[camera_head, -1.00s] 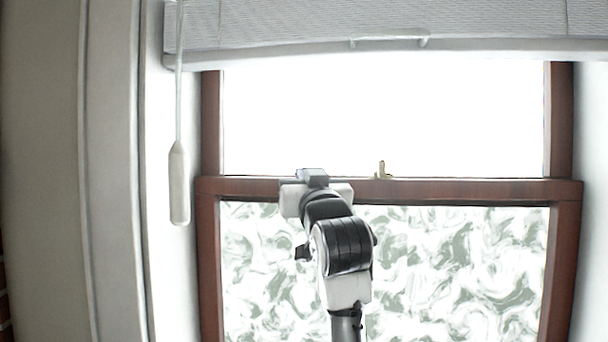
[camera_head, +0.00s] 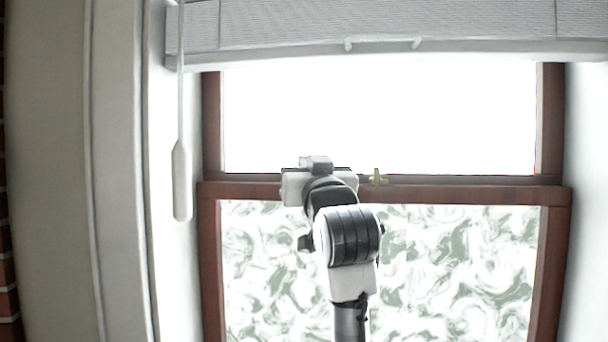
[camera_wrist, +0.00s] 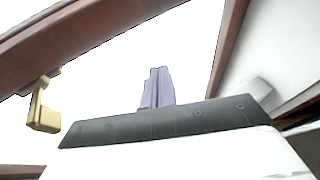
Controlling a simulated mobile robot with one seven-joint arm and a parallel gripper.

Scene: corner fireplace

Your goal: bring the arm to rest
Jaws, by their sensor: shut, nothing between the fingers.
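My gripper (camera_head: 317,163) is raised in front of the window, at the height of the middle rail in the head view. Its fingers point away from the head camera and are mostly hidden there behind the gripper body. In the wrist view my gripper (camera_wrist: 157,85) shows its two purple-grey fingers side by side, shut and with nothing between them. Bright window glass lies behind them.
A brass window latch (camera_head: 378,178) sits on the red-brown window frame (camera_head: 470,194), just right of my gripper; the latch (camera_wrist: 42,112) also shows in the wrist view. A raised blind (camera_head: 400,25) hangs above. Its cord handle (camera_head: 182,180) hangs at the left.

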